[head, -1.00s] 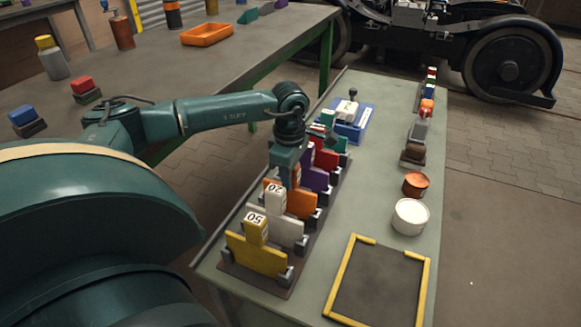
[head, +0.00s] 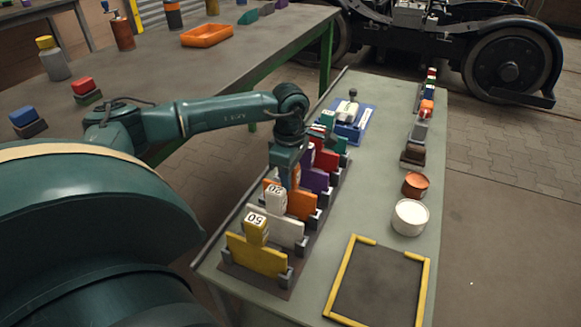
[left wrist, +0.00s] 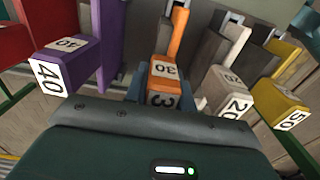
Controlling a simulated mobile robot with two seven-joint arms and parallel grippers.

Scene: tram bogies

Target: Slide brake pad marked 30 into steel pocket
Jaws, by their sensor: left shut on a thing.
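The orange brake pad marked 30 (head: 301,206) stands upright in the dark rack (head: 262,281), between the white pad marked 20 (head: 276,226) and the purple pad marked 40 (head: 315,180). My left gripper (head: 284,184) is above it, shut on its upper block. In the left wrist view the numbered orange block (left wrist: 164,83) sits between the fingers. Grey steel pocket brackets (head: 311,218) stand at the row ends; the orange plate lies along its row. How deep it sits in the pocket is hidden. My right gripper is out of view.
The yellow pad marked 50 (head: 257,256) stands at the rack's near end. A yellow-edged dark mat (head: 376,283), a white tub (head: 410,217) and a brown tin (head: 415,184) are to the right. A blue tray (head: 349,128) lies beyond the rack.

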